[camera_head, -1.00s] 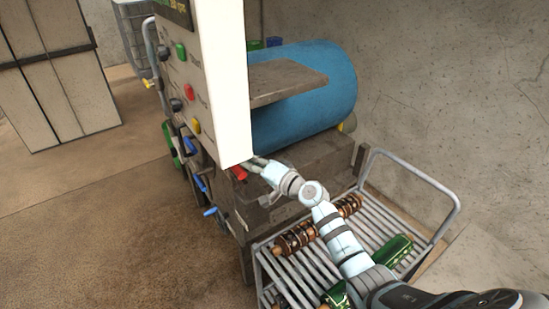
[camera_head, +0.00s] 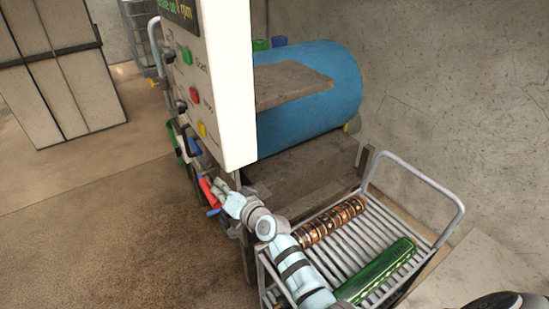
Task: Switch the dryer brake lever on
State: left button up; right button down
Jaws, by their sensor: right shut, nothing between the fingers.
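A lever with a red handle (camera_head: 207,191) sticks out low on the machine (camera_head: 300,172), below the white control panel (camera_head: 222,75). I cannot read a label that says whether it is the dryer brake lever. My right gripper (camera_head: 220,187) is shut and empty. Its fingers are right beside the red handle, on its right side; whether they touch is unclear. Blue-handled levers (camera_head: 193,147) are close by, and one blue handle (camera_head: 214,212) shows just below the red one. My left gripper is not in view.
The panel has green (camera_head: 187,55), red (camera_head: 194,95) and yellow (camera_head: 202,129) buttons. A large blue drum (camera_head: 315,115) lies behind it. A slatted cart (camera_head: 345,262) with brown and green rollers stands at right. The brown floor at left is open.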

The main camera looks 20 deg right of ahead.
jog(key=shift+s+a+f, duration=0.1)
jog(key=shift+a+f, duration=0.05)
jog(key=shift+f, duration=0.2)
notch_tip(320, 180, up, 4)
jog(key=d+r+p, duration=0.1)
jog(key=d+p, duration=0.2)
jog(key=f+v, duration=0.1)
jog(key=v, duration=0.8)
jog(key=shift+p, duration=0.45)
jog(key=shift+s+r, duration=0.15)
